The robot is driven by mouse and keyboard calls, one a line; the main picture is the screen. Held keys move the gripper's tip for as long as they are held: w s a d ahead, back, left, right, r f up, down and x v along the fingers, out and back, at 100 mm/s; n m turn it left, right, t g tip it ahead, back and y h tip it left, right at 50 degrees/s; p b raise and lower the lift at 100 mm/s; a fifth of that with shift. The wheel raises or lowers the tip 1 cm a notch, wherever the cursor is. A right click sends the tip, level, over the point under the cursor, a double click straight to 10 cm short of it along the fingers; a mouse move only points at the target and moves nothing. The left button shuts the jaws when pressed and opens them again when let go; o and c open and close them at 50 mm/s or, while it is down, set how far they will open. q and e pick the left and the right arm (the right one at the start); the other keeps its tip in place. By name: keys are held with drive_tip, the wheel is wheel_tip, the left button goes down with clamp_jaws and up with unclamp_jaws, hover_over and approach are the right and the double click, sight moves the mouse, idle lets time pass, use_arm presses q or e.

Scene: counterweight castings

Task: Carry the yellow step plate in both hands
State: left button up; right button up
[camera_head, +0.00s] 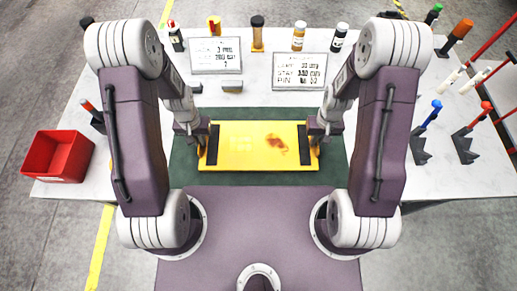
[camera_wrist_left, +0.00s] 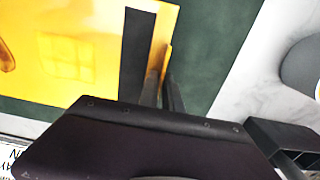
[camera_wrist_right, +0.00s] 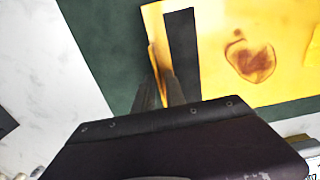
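The yellow step plate (camera_head: 240,140) lies level over a dark green mat (camera_head: 262,179), with a black strip near each end and a reddish-brown stain right of its middle. I cannot tell whether it touches the mat. My left gripper (camera_head: 203,146) is at its left end; in the left wrist view its fingers (camera_wrist_left: 162,78) close on the plate's upright end lip. My right gripper (camera_head: 316,143) is at its right end; in the right wrist view its fingers (camera_wrist_right: 158,76) close on the other lip. The stain shows in the right wrist view too.
The white table (camera_head: 262,97) carries two printed signs (camera_head: 216,54) (camera_head: 299,71), small grey blocks (camera_head: 232,86) and several bottles along the back. A red bin (camera_head: 58,155) sits at the left edge. Dark holders with coloured-handled tools (camera_head: 465,145) stand at the right.

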use_arm(q)
drive_tip(key=shift+o, duration=0.3)
use_arm(e)
drive_tip(key=shift+o, duration=0.3)
drive_tip(key=shift+r, duration=0.1)
use_arm(q)
drive_tip(key=shift+r, duration=0.15)
wheel_tip(320, 180, up, 12)
use_arm(e)
wheel_tip(320, 180, up, 12)
use_arm(q)
drive_tip(key=shift+d, duration=0.1)
idle(0.3)
